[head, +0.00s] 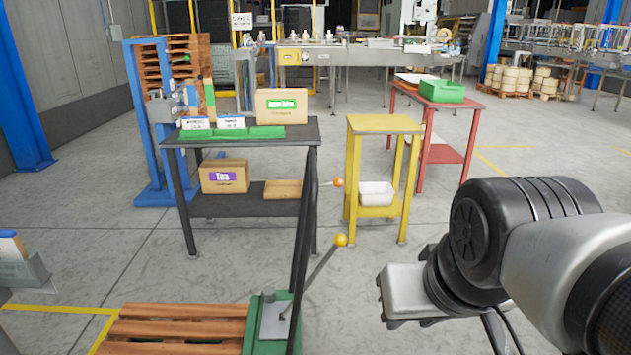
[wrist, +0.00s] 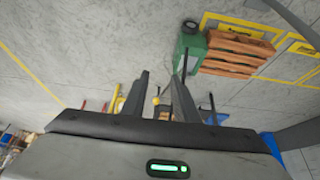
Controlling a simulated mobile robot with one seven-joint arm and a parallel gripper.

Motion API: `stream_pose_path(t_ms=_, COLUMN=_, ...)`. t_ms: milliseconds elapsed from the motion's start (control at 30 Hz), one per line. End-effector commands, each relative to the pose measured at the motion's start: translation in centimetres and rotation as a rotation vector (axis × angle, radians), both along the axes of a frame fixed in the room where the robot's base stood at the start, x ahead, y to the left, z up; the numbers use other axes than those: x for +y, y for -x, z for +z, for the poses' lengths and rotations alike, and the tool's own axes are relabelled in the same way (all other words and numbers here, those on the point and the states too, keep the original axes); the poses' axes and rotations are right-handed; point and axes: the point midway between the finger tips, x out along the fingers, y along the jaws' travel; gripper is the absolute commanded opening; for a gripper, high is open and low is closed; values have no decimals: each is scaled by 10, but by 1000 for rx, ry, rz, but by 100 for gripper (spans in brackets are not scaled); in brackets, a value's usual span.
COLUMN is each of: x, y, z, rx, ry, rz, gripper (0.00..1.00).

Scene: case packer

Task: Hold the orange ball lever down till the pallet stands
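The orange ball lever (head: 338,182) sticks out to the right of an upright black bar, with its ball at the tip. Its lower end is hidden. A second lever with a yellow ball (head: 341,240) rises at a slant from the green unit (head: 262,318). The wooden pallet (head: 172,326) lies low at the bottom left, against the green unit. It also shows at the upper right of the wrist view (wrist: 238,53). My gripper (wrist: 160,74) has its two fingers apart with nothing held. In the head view its fingers cannot be made out; my arm is right of both levers, apart from them.
A dark table (head: 310,132) with boxes and green trays stands beyond the levers. A yellow stand (head: 383,124) with a white bin (head: 376,193) is right of it. A red table (head: 467,101) stands farther back. Clear floor lies at right and between the stand and my arm.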

Motion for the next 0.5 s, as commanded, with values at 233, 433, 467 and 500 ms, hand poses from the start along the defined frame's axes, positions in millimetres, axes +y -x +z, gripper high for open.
stream_pose_path(t_ms=233, x=0, y=0, z=28, rx=1, ry=0, rz=0, gripper=0)
stream_pose_path(t_ms=433, x=0, y=0, z=98, rx=0, ry=0, rz=0, gripper=0)
stream_pose_path(t_ms=467, x=0, y=0, z=112, rx=0, ry=0, rz=0, gripper=0)
stream_pose_path(t_ms=500, x=0, y=0, z=130, rx=0, ry=0, rz=0, gripper=0)
